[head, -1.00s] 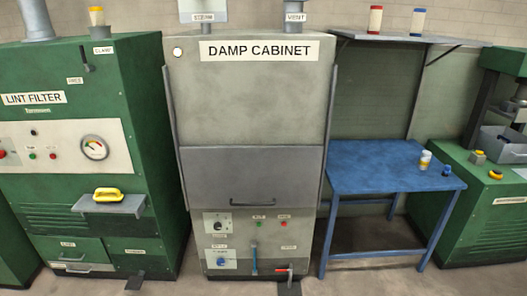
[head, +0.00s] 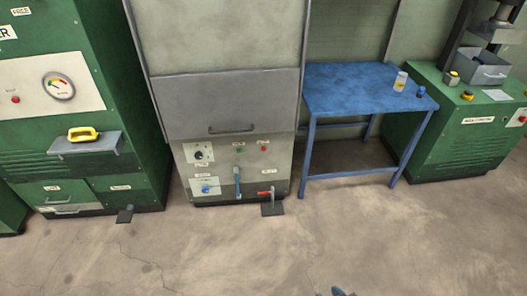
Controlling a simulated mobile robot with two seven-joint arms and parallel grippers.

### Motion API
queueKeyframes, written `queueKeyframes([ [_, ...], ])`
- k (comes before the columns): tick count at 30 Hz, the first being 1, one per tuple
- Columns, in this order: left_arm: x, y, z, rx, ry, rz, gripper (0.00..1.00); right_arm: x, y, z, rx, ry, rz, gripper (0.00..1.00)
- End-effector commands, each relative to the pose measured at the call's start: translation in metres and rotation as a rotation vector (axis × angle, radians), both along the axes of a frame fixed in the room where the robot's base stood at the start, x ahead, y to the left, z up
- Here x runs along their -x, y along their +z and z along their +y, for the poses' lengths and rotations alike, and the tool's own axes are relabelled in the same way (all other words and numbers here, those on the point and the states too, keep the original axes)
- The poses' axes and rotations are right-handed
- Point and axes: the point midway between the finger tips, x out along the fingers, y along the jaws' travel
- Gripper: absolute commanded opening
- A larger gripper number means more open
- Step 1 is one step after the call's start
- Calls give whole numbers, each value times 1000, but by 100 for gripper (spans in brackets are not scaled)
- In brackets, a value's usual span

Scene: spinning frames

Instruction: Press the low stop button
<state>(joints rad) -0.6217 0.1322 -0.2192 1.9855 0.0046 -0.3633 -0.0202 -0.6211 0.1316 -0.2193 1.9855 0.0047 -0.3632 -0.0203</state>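The grey cabinet stands in the middle of the head view, with its closed front door (head: 228,105). Its low panel has a small red button (head: 264,149) at the right and a green button (head: 239,150) to its left. A black knob (head: 199,155) and a blue knob (head: 205,189) sit at the left. The small labels are too blurred to read, so I cannot tell which control is the low stop button. Neither gripper shows; a small dark blue shape at the bottom edge is unclear.
A blue upright handle (head: 237,181) and a red-tipped lever (head: 266,193) stick out below. A pedal (head: 272,209) stands on the floor in front. A green machine (head: 110,150) is left, a blue table (head: 355,90) right. The floor (head: 230,255) ahead is clear.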

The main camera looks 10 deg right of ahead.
Motion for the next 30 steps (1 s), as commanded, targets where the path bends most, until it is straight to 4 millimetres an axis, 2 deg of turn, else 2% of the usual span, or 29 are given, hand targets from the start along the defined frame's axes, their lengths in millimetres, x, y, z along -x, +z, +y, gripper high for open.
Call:
queueKeyframes([
  [1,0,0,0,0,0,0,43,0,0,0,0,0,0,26],
  [4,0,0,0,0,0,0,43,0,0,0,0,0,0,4],
  [5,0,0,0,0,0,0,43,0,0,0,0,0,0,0],
  [30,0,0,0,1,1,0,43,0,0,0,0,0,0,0],
])
